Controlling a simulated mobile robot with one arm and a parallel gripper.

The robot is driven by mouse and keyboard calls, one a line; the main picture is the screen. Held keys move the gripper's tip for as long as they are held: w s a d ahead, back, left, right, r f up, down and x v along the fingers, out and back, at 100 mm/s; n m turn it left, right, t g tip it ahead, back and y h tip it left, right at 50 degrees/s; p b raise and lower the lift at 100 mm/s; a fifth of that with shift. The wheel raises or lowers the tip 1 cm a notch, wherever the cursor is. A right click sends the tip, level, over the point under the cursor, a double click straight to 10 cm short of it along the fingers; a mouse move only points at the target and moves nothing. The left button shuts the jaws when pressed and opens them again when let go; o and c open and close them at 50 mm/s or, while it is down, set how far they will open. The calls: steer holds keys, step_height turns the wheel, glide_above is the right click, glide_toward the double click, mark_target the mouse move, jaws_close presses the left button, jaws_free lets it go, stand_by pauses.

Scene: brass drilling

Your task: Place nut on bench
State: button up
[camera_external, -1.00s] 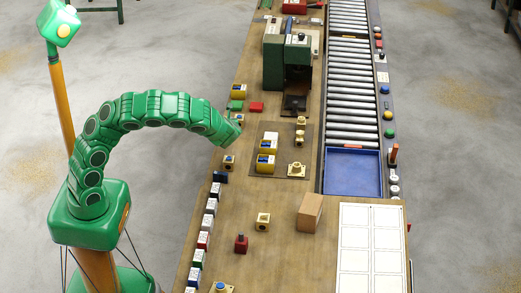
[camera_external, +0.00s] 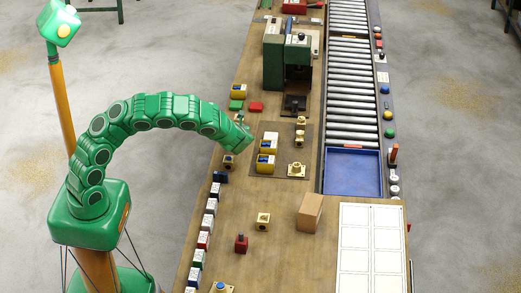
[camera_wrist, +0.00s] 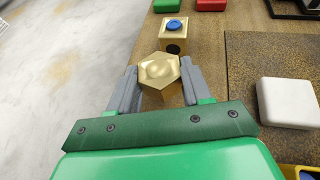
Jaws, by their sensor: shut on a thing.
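A brass hexagonal nut (camera_wrist: 160,72) with a rounded top sits between the two grey fingers of my gripper (camera_wrist: 157,88) in the wrist view. The gripper is shut on its sides. In the external view my gripper (camera_external: 240,146) hangs over the left edge area of the wooden bench (camera_external: 282,212), near the dark mat. The nut cannot be made out there. The bench also shows in the wrist view (camera_wrist: 222,50), beneath and to the right of the nut. I cannot tell how high the nut is above it.
A brass block with a blue top (camera_wrist: 173,36) stands just beyond the nut. A white square piece (camera_wrist: 288,102) lies on the dark mat at right. A cardboard-coloured box (camera_external: 310,212) and a blue tray (camera_external: 352,173) are further right.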

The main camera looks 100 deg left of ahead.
steer(key=shift+f, duration=1.6)
steer(key=shift+f, duration=0.1)
steer(key=o, duration=1.4)
steer(key=shift+w+d+r, duration=0.25)
steer(key=shift+d+r, duration=0.1)
steer(key=shift+d, duration=0.15)
steer(key=v, duration=1)
steer(key=shift+d+r, duration=0.2)
steer(key=shift+d, duration=0.1)
